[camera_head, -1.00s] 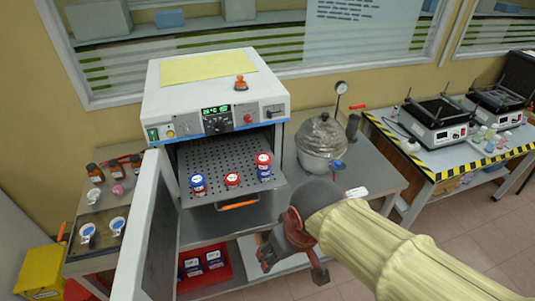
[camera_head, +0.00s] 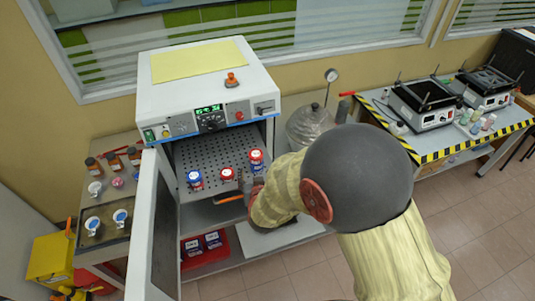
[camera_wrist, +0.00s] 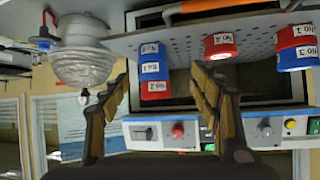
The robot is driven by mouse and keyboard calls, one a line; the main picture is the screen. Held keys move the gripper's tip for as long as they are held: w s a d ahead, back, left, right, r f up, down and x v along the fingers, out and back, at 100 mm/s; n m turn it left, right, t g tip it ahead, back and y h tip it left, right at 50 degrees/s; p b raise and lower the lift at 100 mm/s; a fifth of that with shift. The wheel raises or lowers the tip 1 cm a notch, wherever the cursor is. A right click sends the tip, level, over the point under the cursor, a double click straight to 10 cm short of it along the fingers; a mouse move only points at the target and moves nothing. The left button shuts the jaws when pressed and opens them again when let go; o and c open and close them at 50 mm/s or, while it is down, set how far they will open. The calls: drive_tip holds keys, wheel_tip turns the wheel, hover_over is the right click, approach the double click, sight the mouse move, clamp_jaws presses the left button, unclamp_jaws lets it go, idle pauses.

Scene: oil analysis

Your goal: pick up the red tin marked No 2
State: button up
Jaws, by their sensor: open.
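The red tin marked No 2 (camera_wrist: 156,88) is stacked on a blue tin (camera_wrist: 152,48) whose number I cannot read surely. In the head view the red tin (camera_head: 256,155) is on top of the right-hand stack on the perforated oven shelf (camera_head: 213,153). The wrist view shows the scene upside down. My gripper (camera_wrist: 160,78) is open, its fingers on either side of the red tin in that view, with no clear contact. In the head view my gripper (camera_head: 242,187) is in front of the shelf, partly hidden by my arm.
A red tin marked No 4 (camera_head: 227,174) stands alone mid-shelf. Left of it a blue tin (camera_head: 195,175) sits on a red one. The open oven door (camera_head: 153,225) stands at the left. A glass-domed vessel (camera_head: 309,124) is right of the oven.

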sight(256, 155)
drive_tip(key=r, duration=0.1)
drive_tip(key=w+r+t, duration=0.1)
drive_tip(key=r, duration=0.1)
drive_tip(key=shift+w+d, duration=0.35)
drive_tip(key=shift+d, duration=0.05)
drive_tip(key=shift+w+r+t+h, duration=0.15)
drive_tip(key=shift+w+t+h, duration=0.1)
drive_tip(key=shift+t+h, duration=0.05)
drive_tip(key=shift+x, duration=1.2)
drive_tip(key=shift+r+p+x, duration=0.15)
drive_tip(key=shift+p+x, duration=0.05)
drive_tip(key=shift+x, duration=1.05)
drive_tip(key=shift+r+p+x, duration=0.2)
drive_tip(key=shift+x, duration=1.1)
drive_tip(key=shift+a, duration=0.15)
drive_tip(key=shift+c, duration=1.2)
drive_tip(key=c, duration=1)
